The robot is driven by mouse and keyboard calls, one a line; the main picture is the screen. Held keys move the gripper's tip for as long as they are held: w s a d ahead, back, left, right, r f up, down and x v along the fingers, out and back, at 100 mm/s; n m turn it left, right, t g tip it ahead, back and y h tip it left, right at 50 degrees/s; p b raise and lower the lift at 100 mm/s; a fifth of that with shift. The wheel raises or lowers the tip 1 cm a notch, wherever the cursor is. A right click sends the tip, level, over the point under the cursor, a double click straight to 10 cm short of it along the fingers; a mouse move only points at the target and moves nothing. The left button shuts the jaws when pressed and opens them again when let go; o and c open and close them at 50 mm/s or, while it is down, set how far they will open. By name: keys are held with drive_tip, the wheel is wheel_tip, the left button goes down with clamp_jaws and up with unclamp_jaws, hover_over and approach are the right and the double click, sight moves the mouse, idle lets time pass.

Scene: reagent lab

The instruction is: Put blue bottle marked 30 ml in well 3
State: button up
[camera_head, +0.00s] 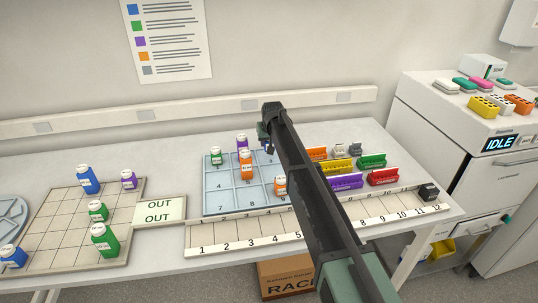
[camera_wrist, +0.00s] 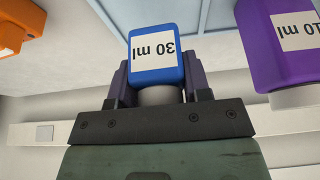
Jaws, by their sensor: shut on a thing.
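The blue bottle marked 30 ml (camera_wrist: 157,58) is between the jaws of my gripper (camera_wrist: 158,85), held near its grey cap; its label appears upside down in the wrist view. In the head view my gripper (camera_head: 266,138) is at the back right of the light blue numbered tray (camera_head: 222,196), around the corner where well 3 lies. The arm hides much of that corner, so I cannot tell whether the bottle touches the tray. A purple bottle (camera_head: 242,143) stands just left of the gripper; the wrist view shows a purple bottle marked 10 ml (camera_wrist: 292,45) beside the held one.
A green bottle (camera_head: 215,156) and orange bottles (camera_head: 246,165) (camera_head: 280,185) also stand on the tray. Coloured racks (camera_head: 345,181) lie to the right of my arm. A numbered strip (camera_head: 235,240) runs in front. More bottles stand on the left grid (camera_head: 62,221).

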wheel_tip(320, 180, down, 4)
drive_tip(key=shift+w+b, duration=0.1)
drive_tip(key=shift+b, duration=1.15)
drive_tip(key=shift+r+p, duration=0.3)
drive_tip(key=shift+r, duration=0.05)
drive_tip(key=shift+f, duration=0.3)
drive_tip(key=o, duration=0.9)
drive_tip(key=shift+r, duration=0.1)
drive_tip(key=p+v, duration=1.2)
drive_tip(key=v, duration=0.1)
drive_tip(key=s+d+m+g, duration=0.1)
drive_tip(key=s+d, duration=0.7)
drive_tip(key=s, duration=0.5)
drive_tip(key=s+d+f+m+g, duration=0.1)
drive_tip(key=s+d, duration=0.7)
drive_tip(key=s, duration=0.5)
drive_tip(key=s+d+f+m+g+h+b, duration=0.1)
drive_tip(key=s+d+g, duration=0.1)
drive_tip(key=s+d, duration=0.6)
drive_tip(key=shift+s+d, duration=0.15)
drive_tip(key=shift+s, duration=1.35)
drive_tip(key=shift+s+d, duration=0.2)
drive_tip(key=shift+s, duration=1.3)
